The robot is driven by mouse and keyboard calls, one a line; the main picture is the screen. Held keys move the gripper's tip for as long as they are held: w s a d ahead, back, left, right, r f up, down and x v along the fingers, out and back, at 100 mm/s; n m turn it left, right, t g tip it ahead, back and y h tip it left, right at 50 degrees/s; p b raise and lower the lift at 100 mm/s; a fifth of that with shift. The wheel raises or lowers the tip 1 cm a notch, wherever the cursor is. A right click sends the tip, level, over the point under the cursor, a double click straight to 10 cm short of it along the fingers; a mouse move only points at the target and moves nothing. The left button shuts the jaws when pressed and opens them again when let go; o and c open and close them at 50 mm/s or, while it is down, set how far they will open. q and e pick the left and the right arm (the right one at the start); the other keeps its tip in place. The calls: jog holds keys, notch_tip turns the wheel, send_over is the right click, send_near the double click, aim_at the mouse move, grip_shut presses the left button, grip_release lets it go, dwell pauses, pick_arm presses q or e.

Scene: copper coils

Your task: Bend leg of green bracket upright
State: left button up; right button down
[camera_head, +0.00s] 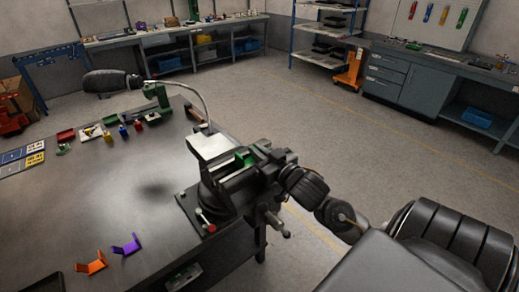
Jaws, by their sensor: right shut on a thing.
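The green bracket (243,159) is at the jaws of the bench vise (225,187), near the right edge of the dark table. Only a small part of it shows; the exact angle of its leg cannot be made out. My right gripper (257,154) reaches in from the right and is shut on the green bracket, right beside the vise. Its fingertips are partly hidden among the dark vise parts. My left gripper is not in view.
An orange bracket (92,264) and a purple bracket (128,246) stand bent on the front of the table (110,195). A lamp (110,82) arches over the back. Small trays and coloured items line the back left. The table's middle is clear.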

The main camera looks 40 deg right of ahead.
jog(key=c, duration=1.8)
grip_release()
jog(key=shift+c, duration=0.2)
jog(key=shift+s+f, duration=0.1)
jog(key=shift+s, duration=0.15)
jog(key=s+b, duration=0.1)
jog(key=s, duration=0.3)
jog(key=shift+s+a+f, duration=0.1)
jog(key=shift+s+f, duration=0.05)
jog(key=shift+s, duration=0.1)
jog(key=s+p, duration=0.2)
jog(key=s, duration=0.1)
jog(key=s+p, duration=0.2)
jog(key=shift+s+r, duration=0.2)
jog(key=shift+s, duration=0.2)
jog(key=shift+a, duration=0.1)
